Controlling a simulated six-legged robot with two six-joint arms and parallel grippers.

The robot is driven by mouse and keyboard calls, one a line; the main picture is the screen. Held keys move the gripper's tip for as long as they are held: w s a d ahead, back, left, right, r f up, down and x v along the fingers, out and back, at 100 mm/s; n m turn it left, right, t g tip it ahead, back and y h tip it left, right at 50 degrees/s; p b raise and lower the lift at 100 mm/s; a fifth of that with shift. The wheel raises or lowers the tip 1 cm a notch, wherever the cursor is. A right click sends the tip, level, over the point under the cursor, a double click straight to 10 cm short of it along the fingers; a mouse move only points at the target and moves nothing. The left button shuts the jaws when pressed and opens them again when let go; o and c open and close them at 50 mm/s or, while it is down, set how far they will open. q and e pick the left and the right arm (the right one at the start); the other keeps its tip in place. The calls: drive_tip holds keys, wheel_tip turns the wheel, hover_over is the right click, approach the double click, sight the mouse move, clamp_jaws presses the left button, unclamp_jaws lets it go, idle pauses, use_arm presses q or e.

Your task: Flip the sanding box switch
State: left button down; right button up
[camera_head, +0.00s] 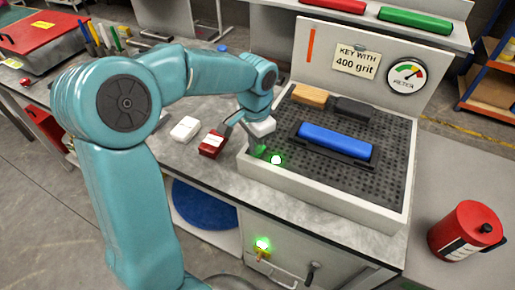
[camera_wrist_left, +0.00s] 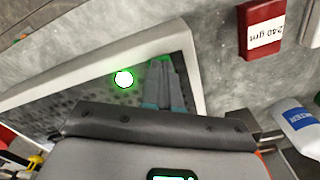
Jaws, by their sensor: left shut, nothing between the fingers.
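The sanding box (camera_head: 330,203) is a pale-rimmed tray with a black perforated top. At its near left corner are a small green switch (camera_head: 260,151) and a glowing green lamp (camera_head: 277,160). My left gripper (camera_head: 249,140) reaches down at this corner, shut and empty. In the left wrist view its closed fingers (camera_wrist_left: 164,84) point at the green switch (camera_wrist_left: 161,60), which is partly hidden behind the tips; I cannot tell whether they touch. The lit lamp (camera_wrist_left: 123,78) is just left of the fingers. My right gripper is not in view.
A blue block (camera_head: 335,140) lies on the box top. Behind stand a "KEY WITH 400 grit" sign (camera_head: 358,61) and a meter (camera_head: 406,77). A red canister (camera_head: 466,232) stands right. Another green light (camera_head: 262,244) glows below.

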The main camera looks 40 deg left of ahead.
use_arm(q)
drive_tip(key=shift+f+b, duration=0.3)
drive_tip(key=shift+f, duration=0.1)
drive_tip(key=shift+r, duration=0.15)
drive_tip(key=shift+r+p, duration=0.65)
drive_tip(key=shift+p, duration=0.1)
wheel_tip(320, 180, up, 2)
drive_tip(key=shift+r+p, duration=0.25)
drive_tip(key=shift+p, duration=0.7)
wheel_tip(320, 180, up, 2)
drive_tip(key=shift+r+p, duration=0.1)
drive_tip(key=shift+p, duration=0.85)
drive_tip(key=shift+r+p, duration=0.4)
drive_tip(key=shift+r, duration=0.1)
drive_tip(key=shift+f, duration=0.1)
